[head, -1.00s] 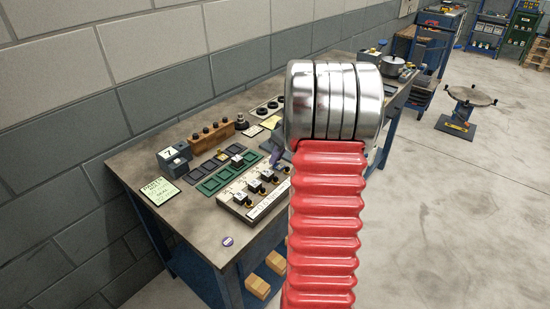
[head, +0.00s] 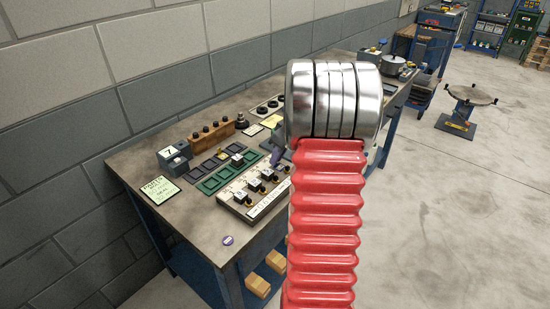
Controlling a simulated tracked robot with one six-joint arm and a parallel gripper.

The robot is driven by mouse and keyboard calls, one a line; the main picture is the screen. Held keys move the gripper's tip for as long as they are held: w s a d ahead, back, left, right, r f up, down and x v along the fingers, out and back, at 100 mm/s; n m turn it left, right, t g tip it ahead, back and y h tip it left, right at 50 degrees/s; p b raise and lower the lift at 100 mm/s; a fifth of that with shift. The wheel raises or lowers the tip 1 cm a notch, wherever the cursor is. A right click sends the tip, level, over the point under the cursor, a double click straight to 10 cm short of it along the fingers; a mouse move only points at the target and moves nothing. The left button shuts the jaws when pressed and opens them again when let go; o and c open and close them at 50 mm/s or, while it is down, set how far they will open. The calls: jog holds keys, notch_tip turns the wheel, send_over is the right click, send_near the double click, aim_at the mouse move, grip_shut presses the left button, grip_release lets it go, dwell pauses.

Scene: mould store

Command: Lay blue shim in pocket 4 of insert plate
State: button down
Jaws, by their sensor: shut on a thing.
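My arm, red and ribbed with a silver joint, fills the middle of the head view and hides part of the bench. My gripper cannot be made out; it is behind the arm, and whatever it holds is hidden too. A purple-grey part (head: 278,155) shows just left of the arm; I cannot tell what it is. I cannot read pocket numbers or tell which is the insert plate. No blue shim is identifiable.
The bench's front left is mostly clear.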

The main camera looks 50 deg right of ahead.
jog(key=shift+f, duration=0.4)
jog(key=c, duration=1.7)
grip_release()
jog(key=c, duration=0.4)
jog(key=shift+r, duration=0.85)
jog(key=shift+r, duration=2.9)
